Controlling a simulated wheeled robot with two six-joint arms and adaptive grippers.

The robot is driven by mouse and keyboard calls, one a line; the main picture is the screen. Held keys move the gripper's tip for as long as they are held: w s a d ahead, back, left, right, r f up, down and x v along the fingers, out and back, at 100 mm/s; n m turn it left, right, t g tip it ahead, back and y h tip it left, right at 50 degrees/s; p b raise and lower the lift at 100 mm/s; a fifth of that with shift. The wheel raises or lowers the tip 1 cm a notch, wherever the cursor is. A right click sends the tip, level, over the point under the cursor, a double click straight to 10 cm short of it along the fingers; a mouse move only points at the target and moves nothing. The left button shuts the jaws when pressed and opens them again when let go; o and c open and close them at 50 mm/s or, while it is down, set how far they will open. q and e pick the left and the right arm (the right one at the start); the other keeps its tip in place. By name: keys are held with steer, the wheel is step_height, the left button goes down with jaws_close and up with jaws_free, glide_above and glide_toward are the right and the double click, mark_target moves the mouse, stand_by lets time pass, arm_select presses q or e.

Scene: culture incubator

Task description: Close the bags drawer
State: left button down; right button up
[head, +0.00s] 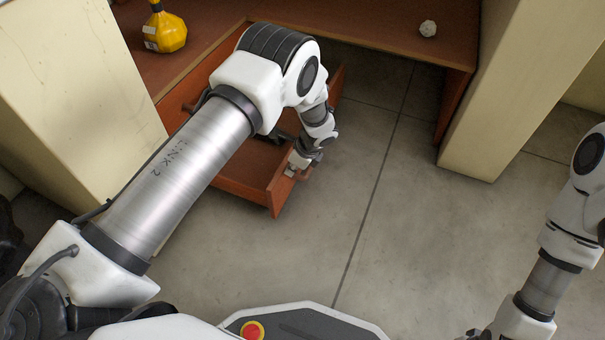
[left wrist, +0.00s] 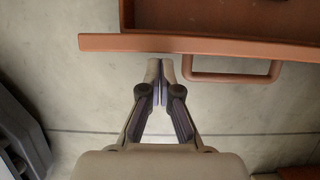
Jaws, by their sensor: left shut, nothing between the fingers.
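The reddish-brown wooden drawer (head: 273,190) is pulled out from under the desk, partly hidden behind my left arm. Its front panel (left wrist: 200,43) runs across the top of the left wrist view, with a bar handle (left wrist: 235,76) on its outer face. My left gripper (left wrist: 161,64) is shut and empty. Its fingertips are just in front of the front panel, left of the handle in that view; I cannot tell whether they touch it. In the head view the left gripper (head: 297,166) is at the drawer's front. My right gripper's fingers are out of view.
Cream walls or pillars (head: 80,90) flank the desk. The grey floor (head: 400,240) in front of the drawer is clear.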

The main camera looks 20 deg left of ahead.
arm_select(q)
steer(key=shift+a, duration=0.15)
steer(key=a+p, duration=0.1)
steer(key=a, duration=2.6)
steer(key=shift+w+a+p, duration=0.3)
steer(key=shift+w+p, duration=0.05)
steer(key=shift+w, duration=0.1)
